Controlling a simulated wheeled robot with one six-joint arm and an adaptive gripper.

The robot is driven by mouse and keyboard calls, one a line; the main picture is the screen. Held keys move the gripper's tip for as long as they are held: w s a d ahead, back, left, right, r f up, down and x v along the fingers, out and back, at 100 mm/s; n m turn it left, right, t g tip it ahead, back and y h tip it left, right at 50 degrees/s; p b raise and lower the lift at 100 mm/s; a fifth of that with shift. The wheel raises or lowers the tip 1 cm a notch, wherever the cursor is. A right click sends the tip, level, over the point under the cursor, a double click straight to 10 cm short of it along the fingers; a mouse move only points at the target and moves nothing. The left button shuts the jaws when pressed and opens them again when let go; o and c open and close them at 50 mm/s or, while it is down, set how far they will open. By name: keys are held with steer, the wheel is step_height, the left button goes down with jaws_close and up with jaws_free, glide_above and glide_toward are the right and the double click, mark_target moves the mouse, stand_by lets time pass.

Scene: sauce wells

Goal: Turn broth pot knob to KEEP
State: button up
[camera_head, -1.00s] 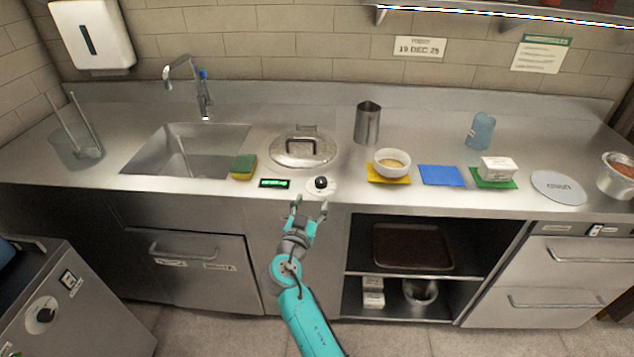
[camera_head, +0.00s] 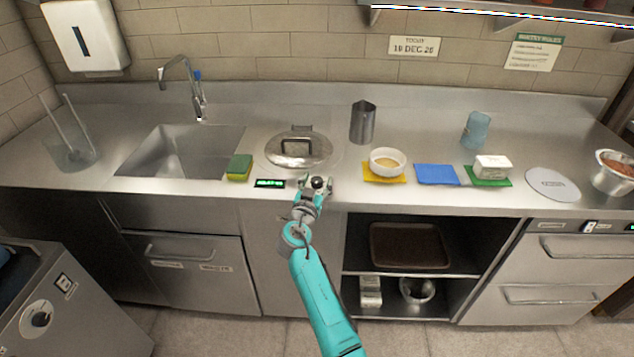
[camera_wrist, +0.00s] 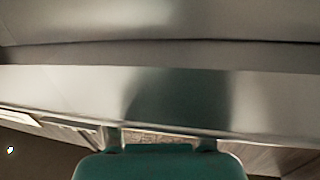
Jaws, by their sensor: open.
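The broth pot knob (camera_head: 317,183) is a small black knob on a pale round base at the counter's front edge, below the lidded broth pot (camera_head: 299,146). My gripper (camera_head: 316,184) is open, with its fingers at the knob, one on each side. I cannot tell whether they touch it. The knob's pointer and markings are too small to read. A small green-lit display (camera_head: 269,184) sits left of the knob. The wrist view shows the blurred metal counter and part of my gripper (camera_wrist: 162,145); the knob is not visible there.
A green and yellow sponge (camera_head: 239,167) lies left of the display, beside the sink (camera_head: 182,150). A white bowl (camera_head: 387,161) on a yellow mat (camera_head: 370,177), a blue mat (camera_head: 437,174) and a metal cup (camera_head: 363,122) stand to the right. An open shelf lies below the counter.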

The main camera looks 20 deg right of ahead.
steer(key=c, duration=1.1)
steer(key=shift+c, duration=0.2)
steer(key=shift+d, duration=0.1)
steer(key=shift+f+n+t+y, duration=0.1)
steer(key=shift+n+t+y, duration=0.3)
steer(key=shift+n+y, duration=0.45)
steer(key=shift+f+n+t+y, duration=0.1)
steer(key=shift+n+t+y, duration=0.15)
steer(key=shift+n+y, duration=0.55)
steer(key=shift+f+n+t+y, duration=0.1)
steer(key=shift+n+t+y, duration=0.15)
steer(key=shift+y, duration=1.3)
steer(key=shift+r+n+y, duration=0.15)
steer(key=shift+n+y, duration=0.25)
steer(key=shift+n, duration=0.1)
steer(key=o, duration=1.1)
